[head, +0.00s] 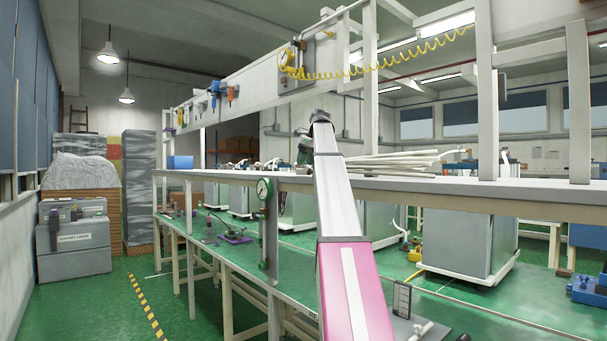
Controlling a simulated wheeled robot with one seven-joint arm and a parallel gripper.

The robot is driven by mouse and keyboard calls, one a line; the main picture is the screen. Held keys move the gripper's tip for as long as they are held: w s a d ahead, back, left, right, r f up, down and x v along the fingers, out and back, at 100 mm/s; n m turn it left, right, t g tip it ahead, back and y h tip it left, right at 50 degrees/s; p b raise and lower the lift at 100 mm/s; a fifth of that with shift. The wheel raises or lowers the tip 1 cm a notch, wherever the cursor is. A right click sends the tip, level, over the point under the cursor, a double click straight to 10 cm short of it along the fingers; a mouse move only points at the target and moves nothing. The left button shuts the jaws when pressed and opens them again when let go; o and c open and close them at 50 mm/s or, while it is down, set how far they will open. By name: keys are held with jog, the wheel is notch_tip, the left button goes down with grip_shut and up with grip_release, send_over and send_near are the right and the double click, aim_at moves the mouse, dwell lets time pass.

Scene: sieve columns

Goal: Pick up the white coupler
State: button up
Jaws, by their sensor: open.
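My pink and white arm rises from the bottom middle of the view and ends in a dark joint near the upper shelf. I cannot make out my gripper or its fingers; they are not visible beyond that joint.
The green bench (474,325) runs under a raised shelf (450,184) with upright posts. A small gauge plate (402,300) stands beside the white piece. Pale rods (385,162) lie on the shelf. A dial-gauge stand (266,228) is left of my arm. The left aisle floor is open.

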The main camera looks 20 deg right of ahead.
jog(key=x, duration=0.4)
jog(key=shift+s, duration=0.1)
grip_shut()
notch_tip(320, 180, up, 4)
jog(key=shift+r, duration=0.2)
jog(key=a+r, duration=0.6)
jog(key=a, duration=0.5)
jog(key=shift+a+r, duration=0.3)
